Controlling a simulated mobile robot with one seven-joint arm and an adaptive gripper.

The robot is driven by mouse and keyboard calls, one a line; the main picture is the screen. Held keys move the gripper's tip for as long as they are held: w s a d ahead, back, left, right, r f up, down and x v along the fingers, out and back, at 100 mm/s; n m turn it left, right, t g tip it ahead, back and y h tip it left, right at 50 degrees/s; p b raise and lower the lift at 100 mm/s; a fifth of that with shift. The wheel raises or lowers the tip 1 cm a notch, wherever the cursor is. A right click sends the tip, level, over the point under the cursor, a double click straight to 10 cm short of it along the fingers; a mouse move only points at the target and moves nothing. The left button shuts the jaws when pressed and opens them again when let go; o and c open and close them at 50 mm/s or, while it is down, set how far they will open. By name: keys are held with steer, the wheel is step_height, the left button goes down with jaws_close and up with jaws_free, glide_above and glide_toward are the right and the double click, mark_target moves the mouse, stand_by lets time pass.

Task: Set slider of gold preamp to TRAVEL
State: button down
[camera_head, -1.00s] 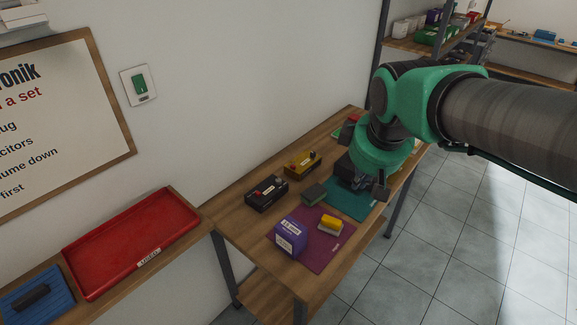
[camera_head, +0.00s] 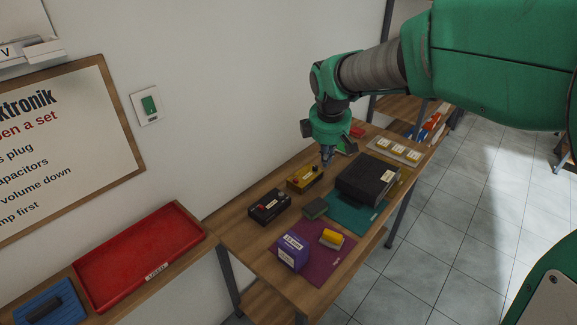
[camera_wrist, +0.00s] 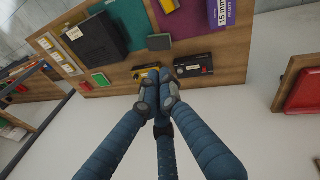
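The gold preamp (camera_head: 304,178) is a small yellow box with dark parts on the wooden workbench, near the wall. It also shows in the wrist view (camera_wrist: 147,72), just beyond my fingertips and partly hidden by them. Its slider and any lettering are too small to read. My gripper (camera_head: 327,160) hangs above the bench, just behind and right of the gold preamp in the head view. In the wrist view its fingertips (camera_wrist: 161,90) are drawn together with nothing visible between them. I see no clear contact with the preamp.
A black box with knobs (camera_head: 268,206) sits left of the gold preamp. A large black device (camera_head: 367,178) stands on a teal mat (camera_head: 352,216). A purple box (camera_head: 289,251) and a yellow item (camera_head: 332,238) are at the front. A red tray (camera_head: 139,254) lies further left.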

mark_target(296, 181)
steer(key=w+a+f+n+p, duration=0.4)
steer(key=w+a+f+n, duration=0.2)
steer(key=w+f, duration=0.5)
steer(key=w+a+f+n+g+h+p, duration=0.1)
steer(key=w+a+f+n+p, duration=0.3)
steer(key=w+f, duration=0.8)
steer(key=a+f+n, duration=0.1)
steer(key=a+n, duration=0.1)
steer(key=n, duration=0.1)
steer(key=shift+a, duration=0.25)
steer(key=p+x, duration=0.1)
steer(key=x, duration=0.9)
steer(key=shift+s+d+p, duration=0.1)
steer(key=shift+s+p, duration=0.1)
steer(key=shift+p, duration=0.15)
steer(key=shift+w+d+p, duration=0.35)
steer(key=shift+w+d, duration=0.65)
steer(key=shift+w, duration=0.05)
steer(key=shift+w+d, duration=0.4)
